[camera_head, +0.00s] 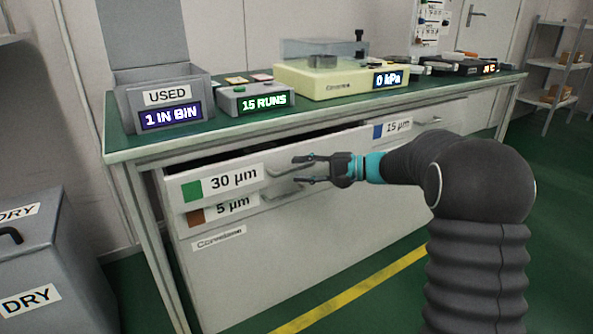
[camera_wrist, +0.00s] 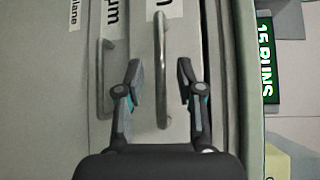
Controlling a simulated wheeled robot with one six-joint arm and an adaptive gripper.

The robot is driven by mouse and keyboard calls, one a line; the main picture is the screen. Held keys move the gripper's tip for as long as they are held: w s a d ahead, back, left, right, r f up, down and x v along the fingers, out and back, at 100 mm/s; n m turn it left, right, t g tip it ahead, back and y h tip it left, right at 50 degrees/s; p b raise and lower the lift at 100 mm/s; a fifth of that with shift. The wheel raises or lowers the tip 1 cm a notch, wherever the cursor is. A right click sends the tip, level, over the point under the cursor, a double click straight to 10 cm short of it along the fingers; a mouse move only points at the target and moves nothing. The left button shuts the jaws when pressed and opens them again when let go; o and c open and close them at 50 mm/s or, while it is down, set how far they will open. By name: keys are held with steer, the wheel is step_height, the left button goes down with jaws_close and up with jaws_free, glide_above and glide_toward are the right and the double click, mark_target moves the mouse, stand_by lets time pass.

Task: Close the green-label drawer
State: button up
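The green-label drawer (camera_head: 221,183), marked 30 µm, is the upper left drawer of the bench. It stands partly open, with a dark gap above its front. Its bar handle (camera_wrist: 162,70) lies between my two spread fingers in the wrist view. My gripper (camera_head: 302,169) is open at the handle, one finger above and one below. I see room between each finger and the bar; I cannot tell how deep the fingers reach past it. The green label (camera_head: 192,190) shows clearly in the head view.
The brown-label 5 µm drawer (camera_head: 232,208) sits directly below, its handle (camera_wrist: 103,80) near my lower finger. The blue-label 15 µm drawer (camera_head: 391,130) is to the right. A used bin (camera_head: 168,99) and a runs counter (camera_head: 253,97) stand on the bench top. Grey DRY bins (camera_head: 60,255) stand at left.

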mark_target(288, 179)
steer(key=shift+x, duration=0.9)
jaws_close()
steer(key=shift+w+a, duration=0.6)
steer(key=shift+w, duration=0.3)
steer(key=shift+w+a, duration=0.55)
steer(key=shift+w, duration=0.4)
jaws_free()
steer(key=shift+a, duration=0.1)
steer(key=v, duration=1.2)
